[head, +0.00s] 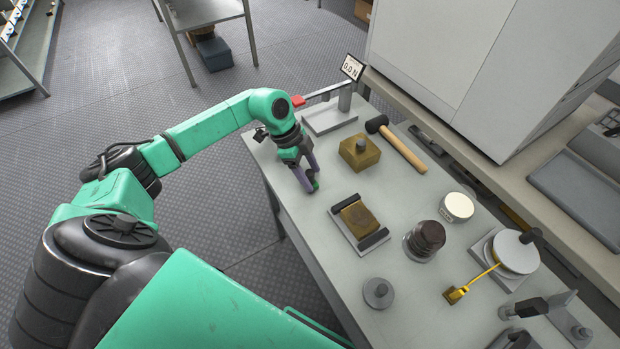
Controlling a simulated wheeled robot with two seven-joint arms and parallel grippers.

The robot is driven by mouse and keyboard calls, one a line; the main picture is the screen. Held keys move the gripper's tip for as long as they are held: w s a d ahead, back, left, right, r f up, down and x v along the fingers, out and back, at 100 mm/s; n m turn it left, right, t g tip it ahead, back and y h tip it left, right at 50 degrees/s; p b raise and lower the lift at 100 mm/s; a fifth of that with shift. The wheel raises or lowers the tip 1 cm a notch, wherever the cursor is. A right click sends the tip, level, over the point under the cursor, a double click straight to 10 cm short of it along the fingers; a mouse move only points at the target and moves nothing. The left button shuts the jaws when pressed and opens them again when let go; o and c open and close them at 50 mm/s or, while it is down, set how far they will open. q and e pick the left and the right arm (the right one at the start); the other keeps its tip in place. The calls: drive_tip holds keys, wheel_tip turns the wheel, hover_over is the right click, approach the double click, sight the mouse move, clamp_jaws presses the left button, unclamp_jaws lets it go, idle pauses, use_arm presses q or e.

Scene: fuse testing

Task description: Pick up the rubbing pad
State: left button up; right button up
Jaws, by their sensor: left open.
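A brown block with a round grey knob on top (360,152) stands upright near the far end of the grey table (340,275) and looks like the rubbing pad. A second brown block (359,218) lies between two black bars on a light plate closer to me; I cannot tell for sure which block the task means. My left gripper (314,184) is open and empty, pointing down over the table's left edge. It is left of both blocks and apart from them. My right gripper is not in view.
A hammer (402,148) lies right of the knobbed block. Behind stands a force gauge reading 0.0 N (351,68) with a red-tipped bar (298,101). Dark stacked weights (424,240), a white round container (457,207) and a grey disc (378,293) stand nearer.

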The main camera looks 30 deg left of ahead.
sight(310, 172)
use_arm(q)
clamp_jaws()
drive_tip(key=shift+r, duration=0.1)
wheel_tip(310, 172, up, 20)
drive_tip(key=b, duration=0.1)
